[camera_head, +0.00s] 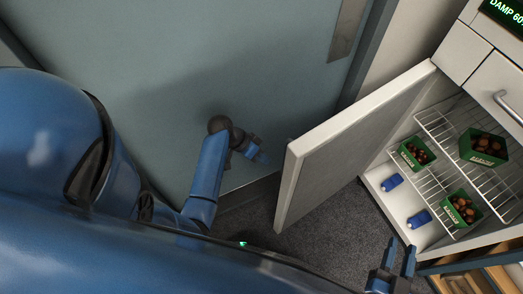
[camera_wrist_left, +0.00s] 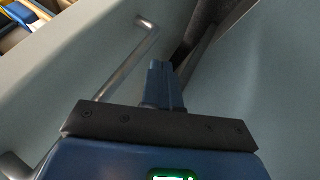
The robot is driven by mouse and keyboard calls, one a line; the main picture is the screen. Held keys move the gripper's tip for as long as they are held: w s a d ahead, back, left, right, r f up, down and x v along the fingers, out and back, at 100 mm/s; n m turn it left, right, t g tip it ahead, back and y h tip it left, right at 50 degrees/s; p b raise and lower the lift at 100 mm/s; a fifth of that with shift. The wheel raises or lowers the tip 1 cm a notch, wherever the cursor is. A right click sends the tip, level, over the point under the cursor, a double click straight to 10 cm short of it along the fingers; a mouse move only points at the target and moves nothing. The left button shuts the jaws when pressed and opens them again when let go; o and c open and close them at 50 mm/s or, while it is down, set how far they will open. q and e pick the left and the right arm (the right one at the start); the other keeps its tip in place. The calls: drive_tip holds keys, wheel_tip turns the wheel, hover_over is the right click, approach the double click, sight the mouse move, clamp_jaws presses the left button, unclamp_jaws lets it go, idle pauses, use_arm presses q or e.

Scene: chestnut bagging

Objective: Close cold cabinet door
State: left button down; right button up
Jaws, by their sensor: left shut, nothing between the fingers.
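The cold cabinet door (camera_head: 350,135) is pale grey and stands wide open, swung out to the left of the cabinet. Its outer face fills much of the left wrist view, where a metal bar handle (camera_wrist_left: 128,62) shows. My left gripper (camera_head: 263,158) is just left of the door's free edge, on its outer side, shut and empty. Its closed fingers (camera_wrist_left: 158,75) point toward the door in the left wrist view, to the right of the handle; I cannot tell whether they touch it. My right gripper (camera_head: 400,250) is open and empty at the lower right, in front of the cabinet.
Inside the cabinet, wire racks (camera_head: 452,130) hold green boxes of chestnuts (camera_head: 484,147). Blue items (camera_head: 392,182) lie on its floor. A drawer with a handle (camera_head: 508,104) is above. Grey-blue door (camera_head: 270,60) stands behind my left arm; dark carpet (camera_head: 320,228) is free below.

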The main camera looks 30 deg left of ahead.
use_arm(q)
drive_tip(key=x, duration=0.7)
drive_tip(key=shift+d, duration=0.1)
